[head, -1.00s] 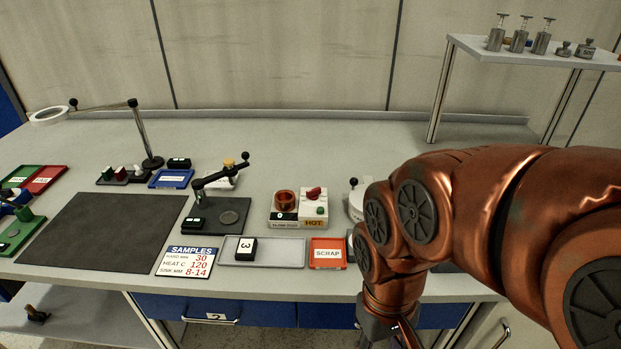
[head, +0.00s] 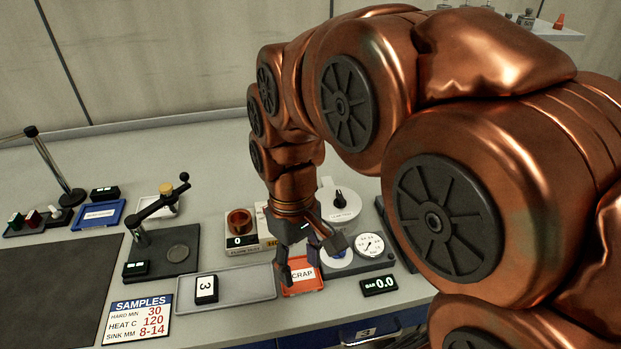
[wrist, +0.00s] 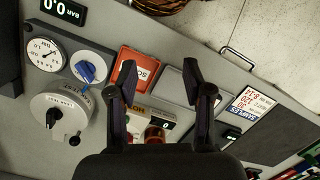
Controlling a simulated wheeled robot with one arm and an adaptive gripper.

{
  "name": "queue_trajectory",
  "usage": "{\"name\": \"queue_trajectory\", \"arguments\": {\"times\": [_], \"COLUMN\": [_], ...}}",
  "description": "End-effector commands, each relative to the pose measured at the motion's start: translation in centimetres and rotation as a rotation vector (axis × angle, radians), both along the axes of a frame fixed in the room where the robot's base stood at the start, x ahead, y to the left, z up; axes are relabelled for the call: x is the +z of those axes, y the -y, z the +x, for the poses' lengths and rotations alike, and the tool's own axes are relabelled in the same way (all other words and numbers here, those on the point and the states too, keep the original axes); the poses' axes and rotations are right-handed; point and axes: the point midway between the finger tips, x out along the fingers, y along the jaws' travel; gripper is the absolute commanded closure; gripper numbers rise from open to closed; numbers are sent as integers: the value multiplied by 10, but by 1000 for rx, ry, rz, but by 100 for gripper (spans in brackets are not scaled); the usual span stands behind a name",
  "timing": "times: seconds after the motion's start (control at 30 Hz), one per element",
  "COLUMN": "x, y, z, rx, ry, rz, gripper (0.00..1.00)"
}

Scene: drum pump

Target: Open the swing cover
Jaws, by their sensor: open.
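A round pale cover-like disc (head: 342,212) with a black knob stands behind and right of my gripper in the head view. It shows in the wrist view (wrist: 62,106) at lower left, with a second black ball knob at its edge. I cannot tell for sure that it is the swing cover. It lies flat and looks closed. My gripper (head: 301,272) is open, pointing down over the orange SCRAP tray (head: 304,287). In the wrist view my gripper (wrist: 160,80) has both fingers spread with nothing between them. My wrist hides part of the area behind it.
A blue knob (wrist: 88,72) and a dial gauge (wrist: 46,54) sit beside the disc, with a BAR display (head: 379,285) in front. The HOT unit with a copper ring (head: 239,221) stands left. A grey tray (head: 255,284) holds block 3 (head: 206,288). A lever stand (head: 155,255) is farther left.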

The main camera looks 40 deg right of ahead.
Motion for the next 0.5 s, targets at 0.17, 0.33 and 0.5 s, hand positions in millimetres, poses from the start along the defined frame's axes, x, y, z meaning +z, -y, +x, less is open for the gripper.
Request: {"name": "queue_trajectory", "arguments": {"times": [0.17,0.33,0.5], "x": [13,21,23], "y": [24,53,88], "z": [52,99,140], "rx": [63,135,212], "ry": [5,18,31], "rz": [34,65,96], "gripper": [50,50,50]}}
